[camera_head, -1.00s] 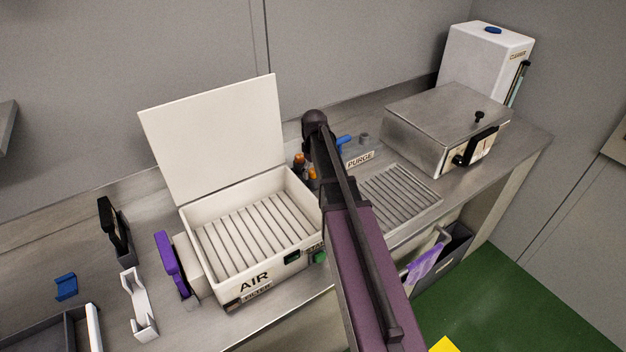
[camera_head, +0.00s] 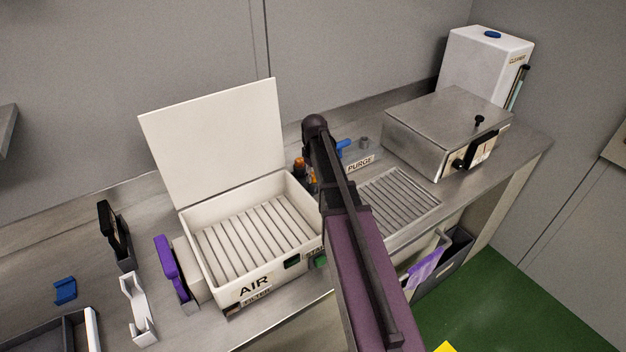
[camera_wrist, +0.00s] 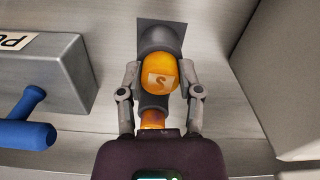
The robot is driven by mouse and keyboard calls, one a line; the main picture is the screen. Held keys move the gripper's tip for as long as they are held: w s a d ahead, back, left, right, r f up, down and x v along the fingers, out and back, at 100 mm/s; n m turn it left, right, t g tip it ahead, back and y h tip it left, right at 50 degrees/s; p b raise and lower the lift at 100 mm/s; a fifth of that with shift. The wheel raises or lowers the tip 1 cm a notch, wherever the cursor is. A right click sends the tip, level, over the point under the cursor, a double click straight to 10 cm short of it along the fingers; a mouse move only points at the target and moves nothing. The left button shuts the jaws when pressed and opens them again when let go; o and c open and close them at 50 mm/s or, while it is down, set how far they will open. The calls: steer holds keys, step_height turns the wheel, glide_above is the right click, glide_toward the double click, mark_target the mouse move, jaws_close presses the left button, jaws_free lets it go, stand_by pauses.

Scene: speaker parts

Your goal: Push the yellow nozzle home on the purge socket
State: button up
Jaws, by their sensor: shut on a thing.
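In the wrist view, the yellow-orange nozzle (camera_wrist: 158,76), with a mark like a "2" or "S" on its face, sits between the two fingers of my gripper (camera_wrist: 162,82). My gripper is shut on it. A dark grey round piece (camera_wrist: 160,38) on a dark square plate lies directly beyond the nozzle; I cannot tell whether they are joined. A grey part and an orange part (camera_wrist: 153,118) show nearer my palm. The grey block with the PURGE label (camera_head: 361,163) carries a blue handle (camera_head: 343,145) and a grey stub (camera_head: 364,142). In the head view my arm hides the fingers.
A white open-lidded box marked AIR (camera_head: 190,222) stands left of my arm, with an orange-topped item (camera_head: 299,162) behind its right side. A slatted tray (camera_head: 436,204) and a steel box (camera_head: 440,115) lie to the right. The grey block (camera_wrist: 72,75) is close left of my fingers.

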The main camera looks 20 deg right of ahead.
steer(key=shift+r, duration=0.15)
step_height(320, 180, up, 10)
steer(key=p, duration=1)
steer(key=shift+s, duration=0.1)
stand_by(1.0)
